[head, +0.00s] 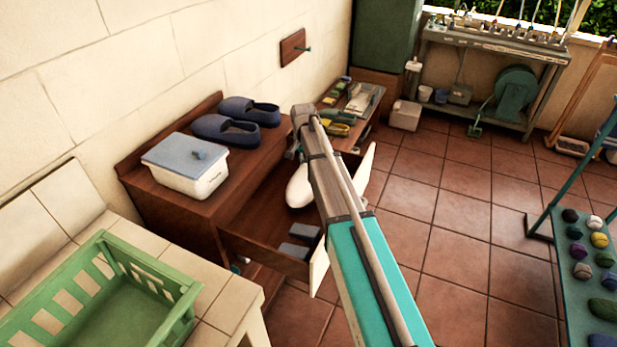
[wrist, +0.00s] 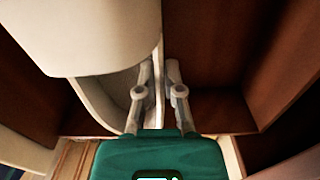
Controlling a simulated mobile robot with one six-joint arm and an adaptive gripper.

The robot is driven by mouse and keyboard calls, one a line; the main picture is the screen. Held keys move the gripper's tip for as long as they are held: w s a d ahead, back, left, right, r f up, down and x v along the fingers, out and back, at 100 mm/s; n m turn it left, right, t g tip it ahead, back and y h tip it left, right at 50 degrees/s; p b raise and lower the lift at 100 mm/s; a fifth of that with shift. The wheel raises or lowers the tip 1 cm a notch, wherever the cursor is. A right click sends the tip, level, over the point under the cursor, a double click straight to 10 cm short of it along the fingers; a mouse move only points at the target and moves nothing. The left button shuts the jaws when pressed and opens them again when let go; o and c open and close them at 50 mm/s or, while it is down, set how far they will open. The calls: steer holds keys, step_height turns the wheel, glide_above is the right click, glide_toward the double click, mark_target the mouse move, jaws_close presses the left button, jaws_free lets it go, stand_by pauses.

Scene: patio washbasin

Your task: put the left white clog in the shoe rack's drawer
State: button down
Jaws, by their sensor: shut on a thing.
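A white clog (head: 299,188) shows in the head view beside my arm, over the open drawer (head: 262,252) of the brown wooden shoe rack (head: 170,214). In the wrist view my gripper (wrist: 161,70) is shut on the clog's thin rim, with one finger on each side of it. The clog (wrist: 98,38) fills the upper left there, and brown drawer wood shows to the right. I cannot tell whether the clog touches the drawer floor. My arm hides part of the clog and of the cream drawer front (head: 318,266). No second white clog shows clearly.
Two grey-blue items (head: 293,251) lie in the drawer's near part. Dark blue slippers (head: 226,130) and a lidded white box (head: 187,170) stand on the rack. A green crate (head: 100,290) is at lower left. Tiled floor (head: 455,245) is open on the right.

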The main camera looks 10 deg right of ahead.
steer(key=shift+f, duration=0.45)
steer(key=shift+f+b, duration=1.8)
steer(key=shift+b, duration=0.2)
steer(key=c, duration=0.8)
jaws_free()
steer(key=shift+r, duration=0.25)
step_height(320, 180, up, 12)
steer(key=p, duration=1.2)
steer(key=shift+w+f, duration=0.1)
steer(key=shift+f, duration=0.1)
